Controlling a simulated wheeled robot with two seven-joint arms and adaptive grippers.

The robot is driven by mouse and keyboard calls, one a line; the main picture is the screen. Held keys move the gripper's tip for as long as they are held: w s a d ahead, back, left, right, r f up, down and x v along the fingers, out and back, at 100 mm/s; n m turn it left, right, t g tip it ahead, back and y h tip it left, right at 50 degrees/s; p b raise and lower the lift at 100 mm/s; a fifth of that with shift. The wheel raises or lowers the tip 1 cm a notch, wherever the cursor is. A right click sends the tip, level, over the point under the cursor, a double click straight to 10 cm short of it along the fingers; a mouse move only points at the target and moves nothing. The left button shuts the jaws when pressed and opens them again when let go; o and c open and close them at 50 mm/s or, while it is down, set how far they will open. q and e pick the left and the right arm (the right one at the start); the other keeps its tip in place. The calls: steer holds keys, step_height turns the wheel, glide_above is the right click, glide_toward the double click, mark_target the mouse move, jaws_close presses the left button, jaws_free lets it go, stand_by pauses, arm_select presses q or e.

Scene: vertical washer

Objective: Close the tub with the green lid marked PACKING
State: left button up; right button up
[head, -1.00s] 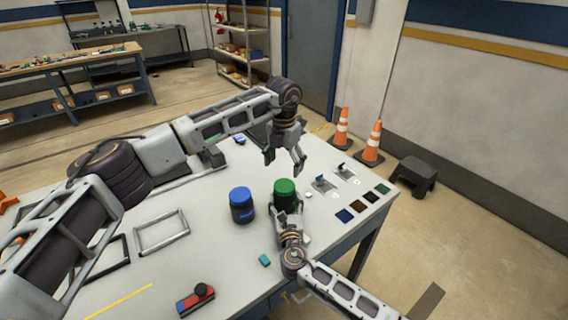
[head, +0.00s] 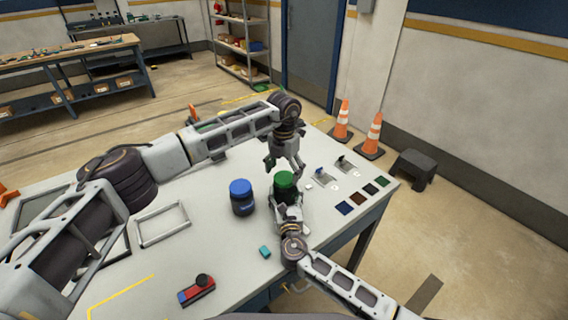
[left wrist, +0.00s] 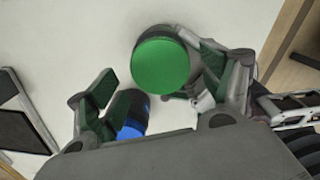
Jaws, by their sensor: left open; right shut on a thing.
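The green lid (head: 284,179) sits on top of a dark tub (head: 287,196) on the table. No PACKING marking is readable, and I cannot tell whether the lid is seated fully. My right gripper (head: 287,205) is shut on the tub from the near side, hiding much of its body. My left gripper (head: 283,169) points down just above the lid, open and empty. In the left wrist view the lid (left wrist: 160,65) lies between the open fingers, nearer the right finger.
A dark tub with a blue lid (head: 241,188) stands just left of the green-lidded tub. A small teal block (head: 265,252), a red and blue item (head: 196,290) and an empty frame (head: 163,224) lie on the table. Coloured squares (head: 357,197) and small fixtures are at right.

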arm_select(q)
steer(key=shift+f, duration=0.85)
steer(key=shift+c, duration=0.3)
steer(key=c, duration=1)
steer(key=o, duration=1.2)
steer(key=shift+c, duration=0.2)
steer(key=shift+r, duration=0.1)
step_height(320, 180, up, 12)
